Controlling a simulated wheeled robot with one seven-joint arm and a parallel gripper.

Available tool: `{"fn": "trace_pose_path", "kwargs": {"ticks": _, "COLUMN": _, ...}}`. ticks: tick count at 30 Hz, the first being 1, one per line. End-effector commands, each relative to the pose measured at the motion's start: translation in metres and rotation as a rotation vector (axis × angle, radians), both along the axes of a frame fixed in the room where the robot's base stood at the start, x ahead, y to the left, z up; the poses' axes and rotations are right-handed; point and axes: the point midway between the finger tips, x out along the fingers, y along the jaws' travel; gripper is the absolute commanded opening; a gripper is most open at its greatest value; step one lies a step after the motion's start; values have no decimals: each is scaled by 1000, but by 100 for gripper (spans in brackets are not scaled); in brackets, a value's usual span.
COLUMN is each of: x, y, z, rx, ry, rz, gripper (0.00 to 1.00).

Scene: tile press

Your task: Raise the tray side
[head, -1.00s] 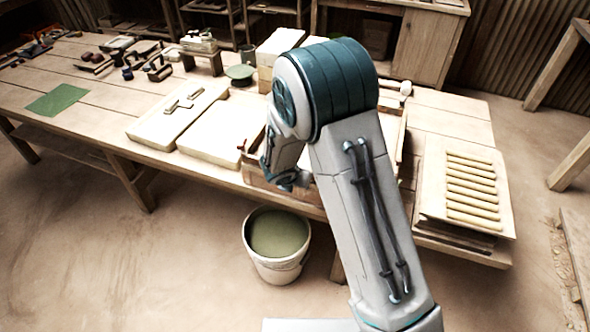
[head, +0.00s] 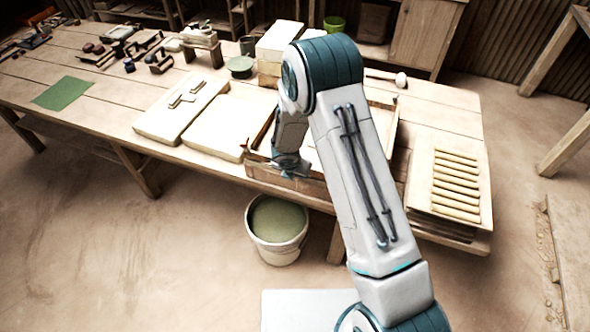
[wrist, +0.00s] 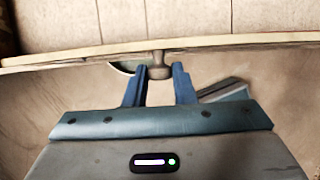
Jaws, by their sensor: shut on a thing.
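The wooden tray sits at the table's front edge in the head view, and its long front side (head: 262,174) faces me. My gripper (head: 289,168) is at that front side, partly hidden by my own arm. In the wrist view the upper edge of the side (wrist: 235,41) runs across the picture as a thin pale strip. A small dark knob (wrist: 159,71) stands out from it, between the two blue fingers of my gripper (wrist: 159,88). The fingers are shut on the knob. Much of the tray's inside is hidden behind my arm in the head view.
Pale slabs (head: 222,128) lie left of the tray. A board with several rolls (head: 456,185) lies to the right. A bucket (head: 276,229) of green stuff stands on the floor below the tray. The floor at the left front is clear.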

Motion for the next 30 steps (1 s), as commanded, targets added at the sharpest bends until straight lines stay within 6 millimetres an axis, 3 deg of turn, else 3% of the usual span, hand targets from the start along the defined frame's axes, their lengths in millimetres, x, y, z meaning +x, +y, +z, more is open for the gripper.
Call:
{"fn": "trace_pose_path", "kwargs": {"ticks": 10, "x": 0, "y": -1, "z": -1, "rx": -1, "ry": 2, "rz": -1, "gripper": 1}}
{"fn": "trace_pose_path", "kwargs": {"ticks": 11, "x": 0, "y": -1, "z": -1, "rx": -1, "ry": 2, "rz": -1, "gripper": 29}}
{"fn": "trace_pose_path", "kwargs": {"ticks": 12, "x": 0, "y": -1, "z": -1, "rx": -1, "ry": 2, "rz": -1, "gripper": 40}}
{"fn": "trace_pose_path", "kwargs": {"ticks": 13, "x": 0, "y": -1, "z": -1, "rx": -1, "ry": 2, "rz": -1, "gripper": 43}}
{"fn": "trace_pose_path", "kwargs": {"ticks": 23, "x": 0, "y": 0, "z": 3, "rx": 1, "ry": 0, "rz": 0, "gripper": 43}}
{"fn": "trace_pose_path", "kwargs": {"ticks": 30, "x": -10, "y": 4, "z": 31, "rx": 3, "ry": -2, "rz": -1, "gripper": 43}}
